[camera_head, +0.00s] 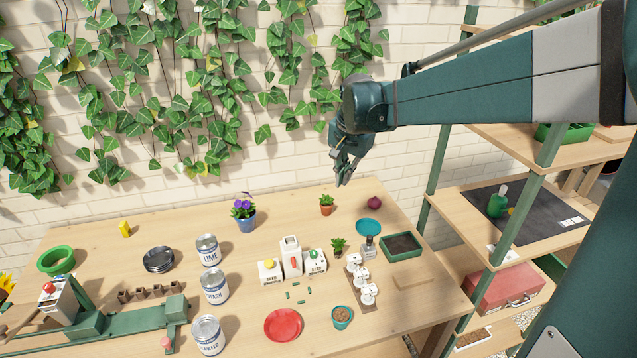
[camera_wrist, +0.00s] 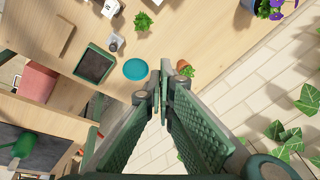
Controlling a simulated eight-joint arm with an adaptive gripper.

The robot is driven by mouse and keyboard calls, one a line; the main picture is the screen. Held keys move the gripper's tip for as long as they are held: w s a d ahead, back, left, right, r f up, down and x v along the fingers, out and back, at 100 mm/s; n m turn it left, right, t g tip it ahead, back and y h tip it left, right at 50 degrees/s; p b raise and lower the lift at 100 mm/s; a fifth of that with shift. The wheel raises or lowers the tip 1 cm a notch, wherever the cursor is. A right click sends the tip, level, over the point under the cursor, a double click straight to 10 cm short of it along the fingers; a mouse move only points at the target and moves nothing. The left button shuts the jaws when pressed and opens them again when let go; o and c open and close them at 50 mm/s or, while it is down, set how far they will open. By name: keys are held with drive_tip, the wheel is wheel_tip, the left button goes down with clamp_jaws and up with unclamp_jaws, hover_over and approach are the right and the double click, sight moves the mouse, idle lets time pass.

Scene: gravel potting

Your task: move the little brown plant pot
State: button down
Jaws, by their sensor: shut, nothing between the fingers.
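A small orange-brown pot (camera_head: 326,210) with a green plant stands upright on the table near its back edge; it also shows in the wrist view (camera_wrist: 183,66), just right of my fingertips. A second small plant (camera_head: 338,245) stands nearer the front; its pot is hard to make out, and its leaves show in the wrist view (camera_wrist: 143,20). My gripper (camera_head: 342,182) is shut and empty, in the air above the back of the table. In the wrist view the fingertips (camera_wrist: 161,73) are together, apart from the orange-brown pot.
A teal saucer (camera_head: 368,227), a purple bulb (camera_head: 374,203) and a dark tray with a green rim (camera_head: 402,238) lie right of the pot. A blue flowerpot (camera_head: 246,223) stands to the left. An ivy-covered brick wall (camera_head: 290,165) rises behind; shelves (camera_head: 458,203) stand at the right.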

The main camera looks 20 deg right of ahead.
sight(326, 206)
drive_tip(key=w+d+f+m+g+p, duration=0.1)
drive_tip(key=w+d+f+m, duration=0.3)
drive_tip(key=w+f, duration=0.5)
drive_tip(key=w+d+f+m+g+p, duration=0.2)
drive_tip(key=w+d+f, duration=0.5)
drive_tip(key=w, duration=0.6)
wheel_tip(326, 206, down, 3)
drive_tip(key=shift+d+r+m+p, duration=0.2)
drive_tip(key=shift+d+m+p, duration=0.15)
drive_tip(key=shift+m+p, duration=0.55)
drive_tip(key=shift+w+f, duration=0.1)
wheel_tip(326, 206, down, 10)
drive_tip(key=shift+r+b, duration=0.1)
drive_tip(key=shift+b, duration=0.6)
drive_tip(key=shift+a, duration=1.95)
